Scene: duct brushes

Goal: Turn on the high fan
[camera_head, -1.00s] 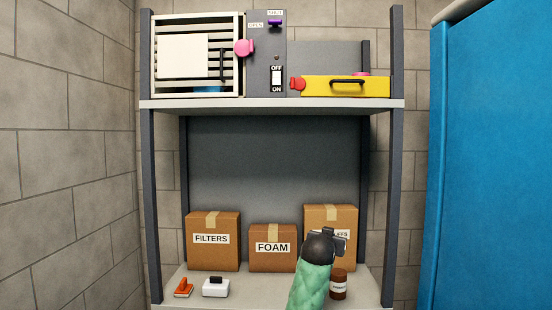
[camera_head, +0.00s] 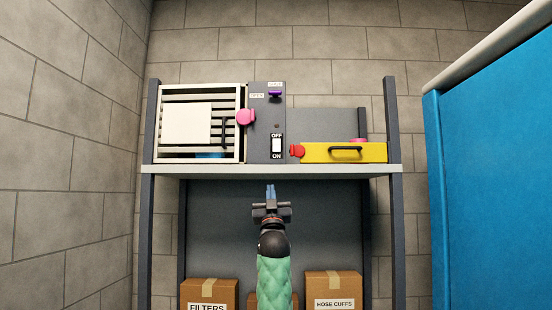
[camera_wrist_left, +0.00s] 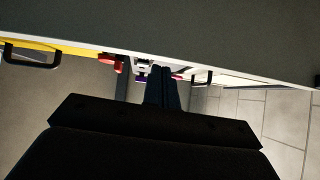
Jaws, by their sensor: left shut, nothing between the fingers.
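The fan unit's grey control panel (camera_head: 264,135) stands on the upper shelf beside a louvred cream box (camera_head: 172,145). On the panel is a white rocker switch (camera_head: 277,146), with OFF above it and ON below it. A small dark round spot (camera_head: 277,126) lies above the switch. A purple knob (camera_head: 275,93) is near the top, by small labels. My left gripper (camera_head: 270,188) is shut and empty, pointing up just below the shelf edge, under the switch. Its fingers (camera_wrist_left: 162,88) also show in the left wrist view. My right gripper is not in view.
The upper shelf's front edge (camera_head: 300,169) lies just above my left gripper. A yellow drawer (camera_head: 345,153) with a black handle and red latch (camera_head: 297,151) is right of the panel. A pink knob (camera_head: 245,117) is left. Cardboard boxes stand below; a blue cabinet (camera_head: 490,180) is at right.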

